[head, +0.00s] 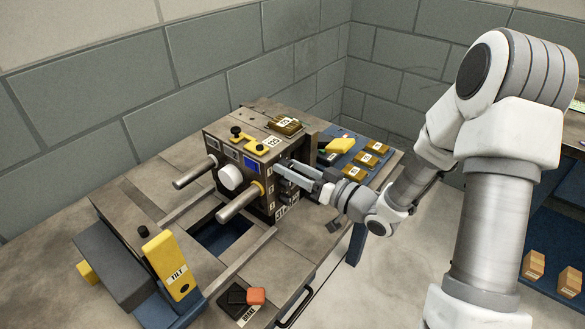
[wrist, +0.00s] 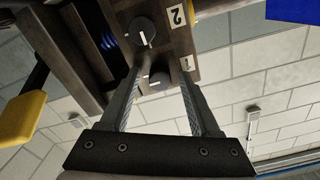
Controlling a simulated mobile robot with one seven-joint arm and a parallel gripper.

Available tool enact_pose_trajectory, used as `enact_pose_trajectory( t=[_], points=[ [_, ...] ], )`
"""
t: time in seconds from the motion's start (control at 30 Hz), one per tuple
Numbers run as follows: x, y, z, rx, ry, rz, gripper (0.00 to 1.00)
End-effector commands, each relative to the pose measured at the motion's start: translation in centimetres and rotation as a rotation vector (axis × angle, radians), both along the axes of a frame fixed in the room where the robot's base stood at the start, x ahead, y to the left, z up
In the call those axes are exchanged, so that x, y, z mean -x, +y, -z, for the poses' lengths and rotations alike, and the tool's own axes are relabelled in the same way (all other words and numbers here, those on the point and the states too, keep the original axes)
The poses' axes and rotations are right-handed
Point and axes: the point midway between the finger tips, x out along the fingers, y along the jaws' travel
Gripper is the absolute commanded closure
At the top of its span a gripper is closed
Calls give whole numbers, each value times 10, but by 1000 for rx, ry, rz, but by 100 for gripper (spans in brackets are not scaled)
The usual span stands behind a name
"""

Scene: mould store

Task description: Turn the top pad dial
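The machine block (head: 240,165) stands on the bench, with a column of numbered labels on its right side. In the wrist view two round black dials with white pointer marks show on that side. One dial (wrist: 142,32) is beside label 2, and the other dial (wrist: 159,79) is beside label 1. The picture is upside down there, so dial 1 is the upper one. My gripper (wrist: 158,78) is open, with a finger on each side of dial 1; contact cannot be told.
Two metal bars (head: 240,202) and a white knob (head: 231,177) stick out of the block's front. A yellow TILT lever (head: 168,262) stands at the front left. Brass blocks (head: 365,159) lie on a blue mat at the right. An opening is in the bench before the block.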

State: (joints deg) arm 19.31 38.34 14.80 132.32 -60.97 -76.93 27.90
Motion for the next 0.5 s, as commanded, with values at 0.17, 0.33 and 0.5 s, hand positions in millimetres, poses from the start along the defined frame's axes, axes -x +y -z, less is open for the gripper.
enact_pose_trajectory(
  t=[0.17,0.33,0.5],
  points=[
    [0,0,0,0,-2,-1,37],
    [3,-5,-1,0,-1,1,37],
    [19,-26,-1,0,1,5,37]
  ],
)
